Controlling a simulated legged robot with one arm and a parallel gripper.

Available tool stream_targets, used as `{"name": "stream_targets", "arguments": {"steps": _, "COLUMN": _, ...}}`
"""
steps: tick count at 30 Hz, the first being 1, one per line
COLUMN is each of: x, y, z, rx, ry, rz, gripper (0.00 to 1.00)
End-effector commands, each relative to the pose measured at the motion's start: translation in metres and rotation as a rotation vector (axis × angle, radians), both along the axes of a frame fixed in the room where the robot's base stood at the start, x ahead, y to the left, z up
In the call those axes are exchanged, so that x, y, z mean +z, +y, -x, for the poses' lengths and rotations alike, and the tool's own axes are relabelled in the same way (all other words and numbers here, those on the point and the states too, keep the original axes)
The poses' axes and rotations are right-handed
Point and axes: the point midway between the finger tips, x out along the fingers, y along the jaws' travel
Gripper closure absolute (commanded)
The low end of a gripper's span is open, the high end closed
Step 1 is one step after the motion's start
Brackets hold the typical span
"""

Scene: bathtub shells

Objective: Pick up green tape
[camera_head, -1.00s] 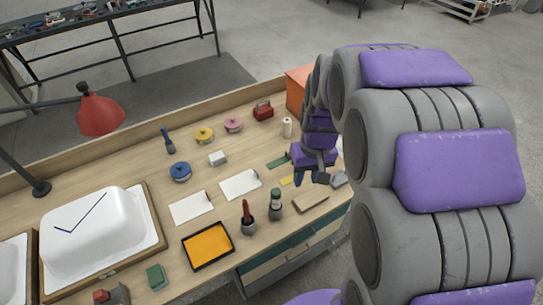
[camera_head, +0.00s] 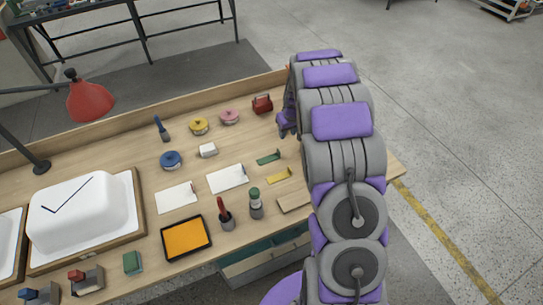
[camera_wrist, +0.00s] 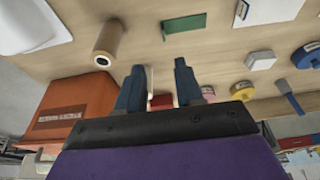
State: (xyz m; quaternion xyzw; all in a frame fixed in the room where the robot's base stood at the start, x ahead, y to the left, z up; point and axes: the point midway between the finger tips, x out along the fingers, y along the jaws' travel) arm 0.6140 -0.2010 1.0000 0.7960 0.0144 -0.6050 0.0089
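A narrow dark green piece (camera_head: 268,157) lies flat on the wooden bench, right of the white papers. It also shows in the wrist view (camera_wrist: 183,23), beyond my fingertips. I cannot tell for sure that it is tape; no round green roll shows. My gripper (camera_wrist: 158,73) is open and empty in the wrist view, with its two fingers apart. The green piece is ahead of the fingers and apart from them. In the head view my gripper (camera_head: 284,130) is partly hidden by my arm, above and right of the green piece.
A yellow piece (camera_head: 279,175) lies close to the green one. Yellow (camera_head: 199,125), pink (camera_head: 229,116) and blue (camera_head: 171,160) rolls stand left. A red box (camera_head: 262,104) is at the back. A pale roll (camera_wrist: 110,40) and orange box (camera_wrist: 75,110) flank the gripper's left.

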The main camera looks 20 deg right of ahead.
Motion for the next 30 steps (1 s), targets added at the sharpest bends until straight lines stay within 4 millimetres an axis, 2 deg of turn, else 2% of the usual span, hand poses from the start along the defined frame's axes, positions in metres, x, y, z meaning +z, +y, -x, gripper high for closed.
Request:
{"name": "stream_targets", "arguments": {"steps": 5, "x": -0.021, "y": -0.001, "z": -0.005, "rx": 0.002, "ry": 0.002, "rz": -0.002, "gripper": 0.64}}
{"name": "stream_targets", "arguments": {"steps": 12, "x": -0.068, "y": -0.010, "z": -0.018, "rx": 0.001, "ry": 0.003, "rz": -0.013, "gripper": 0.64}}
{"name": "stream_targets", "arguments": {"steps": 18, "x": -0.104, "y": -0.007, "z": -0.027, "rx": 0.000, "ry": 0.004, "rz": -0.011, "gripper": 0.64}}
{"name": "stream_targets", "arguments": {"steps": 26, "x": -0.119, "y": 0.000, "z": -0.034, "rx": 0.001, "ry": 0.000, "rz": -0.003, "gripper": 0.64}}
{"name": "stream_targets", "arguments": {"steps": 30, "x": -0.132, "y": -0.001, "z": -0.041, "rx": 0.002, "ry": 0.001, "rz": -0.006, "gripper": 0.64}}
